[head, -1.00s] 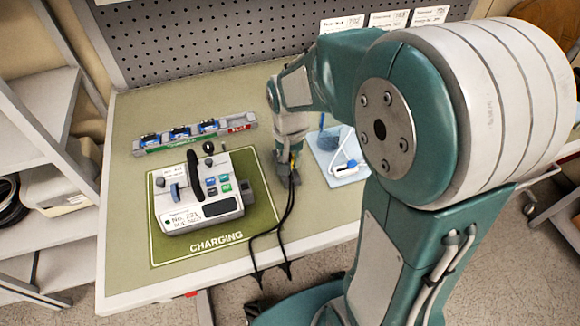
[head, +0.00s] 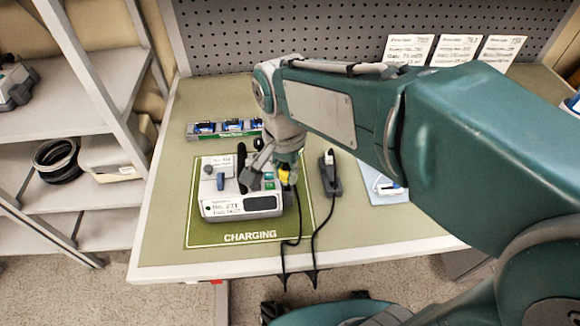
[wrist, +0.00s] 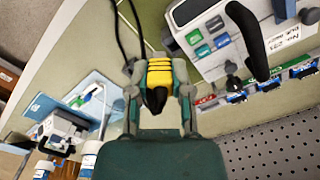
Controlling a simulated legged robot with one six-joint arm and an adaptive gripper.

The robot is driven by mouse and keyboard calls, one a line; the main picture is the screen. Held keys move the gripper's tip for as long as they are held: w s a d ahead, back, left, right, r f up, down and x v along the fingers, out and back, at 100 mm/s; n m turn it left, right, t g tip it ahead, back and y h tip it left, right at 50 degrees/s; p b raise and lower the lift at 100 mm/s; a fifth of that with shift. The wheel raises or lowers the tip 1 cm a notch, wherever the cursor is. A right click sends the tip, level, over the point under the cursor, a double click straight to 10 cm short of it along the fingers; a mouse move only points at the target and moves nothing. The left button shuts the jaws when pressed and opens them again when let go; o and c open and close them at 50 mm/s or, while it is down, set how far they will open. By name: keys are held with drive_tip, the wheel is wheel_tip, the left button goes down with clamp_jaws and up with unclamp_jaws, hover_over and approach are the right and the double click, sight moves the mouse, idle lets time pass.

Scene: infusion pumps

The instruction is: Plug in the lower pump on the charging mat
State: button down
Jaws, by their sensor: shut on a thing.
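The pump (head: 241,205), a white box with a dark handle, green and blue keys and a number label, lies on the green charging mat (head: 205,241). My gripper (head: 283,170) is at the pump's right side, partly in front of it. In the wrist view my gripper (wrist: 160,88) is shut on a yellow and black plug (wrist: 159,72), with a black cord running from it. Contact between plug and pump cannot be told.
A grey holder (head: 331,187) with another dark plug stands right of the mat. Two black cords hang over the bench's front edge. A rail of blue-topped items (head: 205,127) lies behind the pump. A light blue tray (head: 378,184) lies at right.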

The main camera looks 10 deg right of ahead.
drive_tip(key=shift+w+d+f+m, duration=0.1)
drive_tip(key=shift+w+f+m, duration=0.7)
drive_tip(key=shift+f+m, duration=0.8)
drive_tip(key=shift+w+d+f+m, duration=0.1)
drive_tip(key=shift+w+f+m, duration=0.9)
drive_tip(key=shift+m, duration=1.05)
drive_tip(key=shift+w+d+f+m, duration=0.1)
drive_tip(key=shift+w+f+m, duration=0.55)
drive_tip(key=shift+f+m, duration=1)
drive_tip(key=shift+f, duration=0.85)
drive_tip(key=shift+c, duration=2.3)
unclamp_jaws()
drive_tip(key=o, duration=0.4)
